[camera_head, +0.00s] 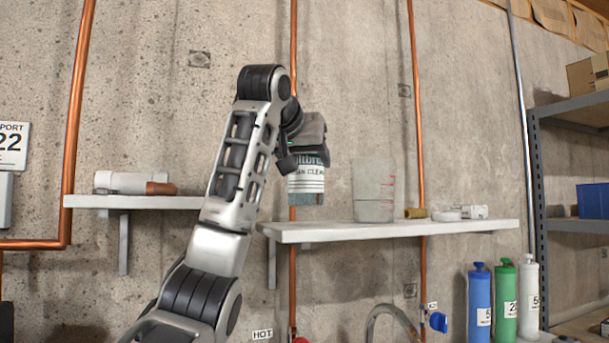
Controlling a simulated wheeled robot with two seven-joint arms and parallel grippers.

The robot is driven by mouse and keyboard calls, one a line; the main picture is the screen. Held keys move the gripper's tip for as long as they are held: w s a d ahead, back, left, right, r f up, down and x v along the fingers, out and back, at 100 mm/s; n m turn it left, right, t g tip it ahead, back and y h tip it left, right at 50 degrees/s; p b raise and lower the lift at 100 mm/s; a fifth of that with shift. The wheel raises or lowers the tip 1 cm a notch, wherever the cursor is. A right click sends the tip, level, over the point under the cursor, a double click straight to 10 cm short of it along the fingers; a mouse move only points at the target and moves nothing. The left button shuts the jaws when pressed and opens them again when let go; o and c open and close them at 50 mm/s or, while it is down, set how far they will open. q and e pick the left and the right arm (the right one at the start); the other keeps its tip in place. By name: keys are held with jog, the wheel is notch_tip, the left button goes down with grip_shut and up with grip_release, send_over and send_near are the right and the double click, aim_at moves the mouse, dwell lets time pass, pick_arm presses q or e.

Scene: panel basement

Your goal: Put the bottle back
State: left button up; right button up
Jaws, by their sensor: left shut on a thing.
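A bottle (306,186) with a pale printed label and a blue-grey lower part hangs upright in my left gripper (306,158). The gripper is shut on its upper part, which the gripper hides. The bottle is above the left end of the right white shelf (300,231). My left arm rises from the bottom left and bends down at the wrist. My right gripper is not in view.
A clear measuring beaker (373,203) stands right of the bottle. A small brass fitting (415,213) and white parts (460,212) lie further right. The left shelf (130,202) holds pipe pieces. Copper pipes run up the wall. Blue, green and white bottles (504,300) stand lower right.

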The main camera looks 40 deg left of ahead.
aim_at(304, 174)
pick_arm(q)
jog(key=f, duration=0.3)
jog(key=shift+w+a+f, duration=0.1)
jog(key=shift+a, duration=0.1)
jog(key=shift+d, duration=0.1)
jog(key=shift+f, duration=0.15)
jog(key=o, duration=1.1)
jog(key=shift+o, duration=0.2)
